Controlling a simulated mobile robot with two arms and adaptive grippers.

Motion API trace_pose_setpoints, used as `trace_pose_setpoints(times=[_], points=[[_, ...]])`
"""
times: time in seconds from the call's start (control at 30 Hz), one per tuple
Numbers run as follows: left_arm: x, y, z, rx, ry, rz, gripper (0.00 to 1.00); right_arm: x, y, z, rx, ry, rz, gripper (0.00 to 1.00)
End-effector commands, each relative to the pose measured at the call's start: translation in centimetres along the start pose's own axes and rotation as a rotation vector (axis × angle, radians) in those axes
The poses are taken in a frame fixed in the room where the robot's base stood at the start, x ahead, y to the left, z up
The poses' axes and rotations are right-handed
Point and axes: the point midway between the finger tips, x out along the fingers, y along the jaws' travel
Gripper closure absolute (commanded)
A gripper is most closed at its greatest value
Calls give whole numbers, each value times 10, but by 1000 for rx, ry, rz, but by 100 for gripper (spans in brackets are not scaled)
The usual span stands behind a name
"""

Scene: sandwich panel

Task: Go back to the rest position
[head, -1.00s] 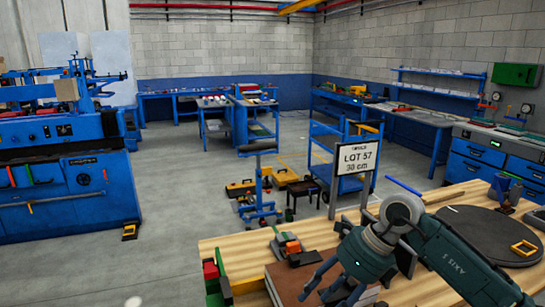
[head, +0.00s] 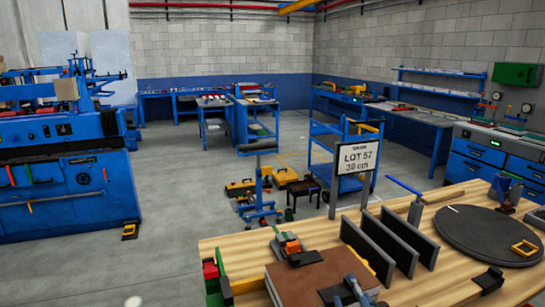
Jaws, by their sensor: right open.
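My right gripper (head: 346,288) shows only in part at the bottom edge of the head view. Its blue-grey fingers are apart, with nothing seen between them. They appear over the right part of a brown board (head: 300,282) on the wooden bench; whether they touch it I cannot tell. The rest of my right arm is out of the frame. My left gripper is not in view.
Dark upright panels (head: 408,238) stand on the bench (head: 455,263) behind the fingers. A LOT 57 sign (head: 357,160) is behind them. A round dark disc (head: 485,232) and a yellow frame (head: 523,248) are at right. Red and green items (head: 212,275) are at left.

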Motion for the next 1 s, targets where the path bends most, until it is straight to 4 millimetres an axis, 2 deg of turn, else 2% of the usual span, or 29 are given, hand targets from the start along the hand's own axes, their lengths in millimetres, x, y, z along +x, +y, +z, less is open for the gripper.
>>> trace_pose_setpoints(times=[0.03, 0.1, 0.2, 0.3, 0.5, 0.73, 1.0], points=[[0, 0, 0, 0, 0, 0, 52, -15, -12, 35, 62, -113, -38, 52], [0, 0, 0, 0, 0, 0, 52, -39, -30, 79, 140, -271, -93, 52], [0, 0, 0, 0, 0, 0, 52, -80, -56, 130, 230, -470, -170, 52], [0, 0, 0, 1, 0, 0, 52, -118, -78, 162, 292, -621, -236, 52], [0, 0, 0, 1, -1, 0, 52, -185, -109, 199, 371, -842, -341, 52], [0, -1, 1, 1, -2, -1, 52, -254, -134, 219, 432, -1040, -446, 52], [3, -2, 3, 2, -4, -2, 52, -227, -180, 279, 422, -1065, -458, 52]])
